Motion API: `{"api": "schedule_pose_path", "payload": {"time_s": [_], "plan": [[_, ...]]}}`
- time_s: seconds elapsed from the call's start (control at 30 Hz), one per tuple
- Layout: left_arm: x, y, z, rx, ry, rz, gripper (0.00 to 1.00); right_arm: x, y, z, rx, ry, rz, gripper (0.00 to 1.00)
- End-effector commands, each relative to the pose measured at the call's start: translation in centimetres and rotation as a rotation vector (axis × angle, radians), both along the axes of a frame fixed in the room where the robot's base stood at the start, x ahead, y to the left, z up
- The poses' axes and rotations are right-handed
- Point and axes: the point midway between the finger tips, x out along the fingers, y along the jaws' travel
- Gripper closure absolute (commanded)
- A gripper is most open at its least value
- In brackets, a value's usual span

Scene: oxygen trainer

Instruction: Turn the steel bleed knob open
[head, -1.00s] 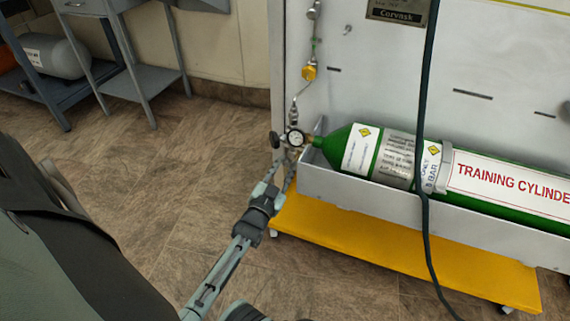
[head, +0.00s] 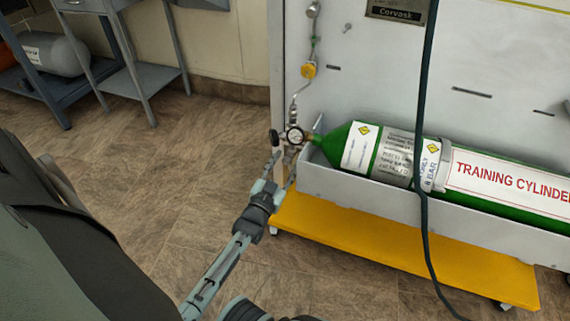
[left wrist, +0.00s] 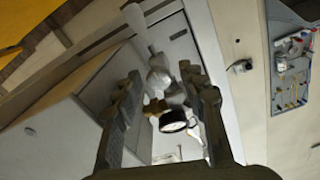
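The steel valve assembly with a round white gauge (head: 295,135) sits at the neck of the green cylinder (head: 340,145). The gauge also shows in the left wrist view (left wrist: 172,121). A pale steel part (left wrist: 160,77), seemingly the bleed knob, shows beyond the gauge. It is small and partly hidden in the head view. My left gripper (head: 283,167) is just below the valve. In the left wrist view my left gripper (left wrist: 160,72) is open, its fingers either side of the steel part. Contact cannot be told. My right gripper is not in view.
A dark round knob (head: 275,138) stands left of the gauge. A yellow fitting (head: 309,71) is on the pipe above. A dark hose (head: 424,140) hangs before the cylinder. The yellow base (head: 390,245) juts out below.

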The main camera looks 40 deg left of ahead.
Motion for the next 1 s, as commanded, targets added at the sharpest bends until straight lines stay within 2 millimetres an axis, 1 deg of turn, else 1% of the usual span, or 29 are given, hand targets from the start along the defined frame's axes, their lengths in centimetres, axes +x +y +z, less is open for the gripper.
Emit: {"api": "schedule_pose_path", "payload": {"time_s": [0.27, 0.37, 0.47, 0.7, 0.8, 0.9, 1.0], "plan": [[-0.2, -0.1, -0.2, 0.000, 0.004, 0.000, 0.56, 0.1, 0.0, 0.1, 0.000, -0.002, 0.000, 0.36], [-0.9, -0.2, -0.4, 0.000, 0.006, 0.000, 0.56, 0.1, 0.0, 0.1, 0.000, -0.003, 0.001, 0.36], [-2.4, -0.6, -0.4, -0.001, 0.008, 0.000, 0.56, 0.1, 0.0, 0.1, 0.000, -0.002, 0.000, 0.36], [-7.4, -1.8, -0.3, -0.001, 0.006, 0.000, 0.56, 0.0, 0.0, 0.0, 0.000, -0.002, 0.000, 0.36], [-9.2, -2.2, -0.2, -0.001, 0.006, 0.000, 0.56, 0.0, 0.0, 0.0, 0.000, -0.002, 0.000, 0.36], [-10.5, -2.6, -0.2, -0.001, 0.004, 0.000, 0.56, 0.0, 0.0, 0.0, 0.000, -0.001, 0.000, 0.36], [-11.3, -2.8, -0.2, -0.001, 0.004, 0.000, 0.56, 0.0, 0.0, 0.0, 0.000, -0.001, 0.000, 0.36]]}}
